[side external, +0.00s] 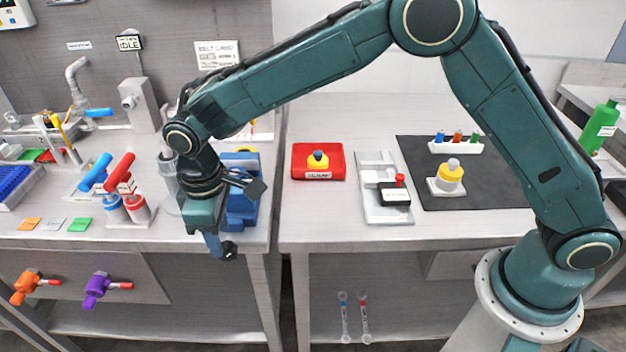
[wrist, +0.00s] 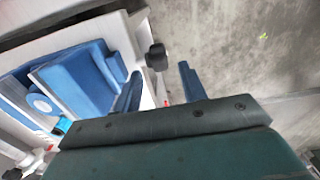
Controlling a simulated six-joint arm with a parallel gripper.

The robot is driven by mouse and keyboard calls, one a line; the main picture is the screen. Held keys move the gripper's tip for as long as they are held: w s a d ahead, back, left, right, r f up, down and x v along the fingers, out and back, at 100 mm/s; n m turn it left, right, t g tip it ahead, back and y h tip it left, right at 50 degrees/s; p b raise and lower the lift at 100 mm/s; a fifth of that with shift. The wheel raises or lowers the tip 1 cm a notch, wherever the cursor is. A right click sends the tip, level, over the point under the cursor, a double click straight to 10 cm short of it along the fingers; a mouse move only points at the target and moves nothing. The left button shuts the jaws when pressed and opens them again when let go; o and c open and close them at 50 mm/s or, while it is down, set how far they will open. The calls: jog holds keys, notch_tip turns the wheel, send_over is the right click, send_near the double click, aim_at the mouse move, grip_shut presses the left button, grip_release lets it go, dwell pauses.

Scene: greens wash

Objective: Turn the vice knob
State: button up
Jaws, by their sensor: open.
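The blue vice (side external: 243,205) sits at the front right edge of the left bench, partly hidden behind my gripper. It also shows as blue blocks at the left of the wrist view (wrist: 75,85). Its dark knob (side external: 229,251) hangs just past the bench's front edge. In the wrist view the black knob (wrist: 157,57) appears between and just beyond my fingertips. My gripper (side external: 215,246) points down beside the knob; its two blue fingers (wrist: 157,78) are apart with nothing visibly clamped. I cannot tell whether a finger touches the knob.
A clear container (side external: 168,180) stands close to the left of my wrist. Red and blue-handled valves (side external: 122,175) stand further left. A gap separates this bench from the right bench, which holds a red tray (side external: 303,160). The floor (wrist: 240,50) below the front edge looks clear.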

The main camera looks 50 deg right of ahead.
notch_tip(320, 180, up, 10)
jog(key=s+d+r+m+t, duration=0.1)
jog(key=s+d+r, duration=0.2)
jog(key=d+r, duration=0.2)
jog(key=s+d+r+m+t, duration=0.1)
jog(key=d+r, duration=0.4)
jog(key=d, duration=0.5)
jog(key=shift+s+d+m+y, duration=0.2)
jog(key=shift+s+m+y, duration=0.35)
jog(key=shift+s, duration=0.75)
jog(key=n+g+h, duration=0.1)
jog(key=n+g, duration=0.1)
jog(key=n, duration=0.1)
send_over(225, 245)
notch_tip(225, 245, down, 11)
jog(key=shift+r, duration=0.1)
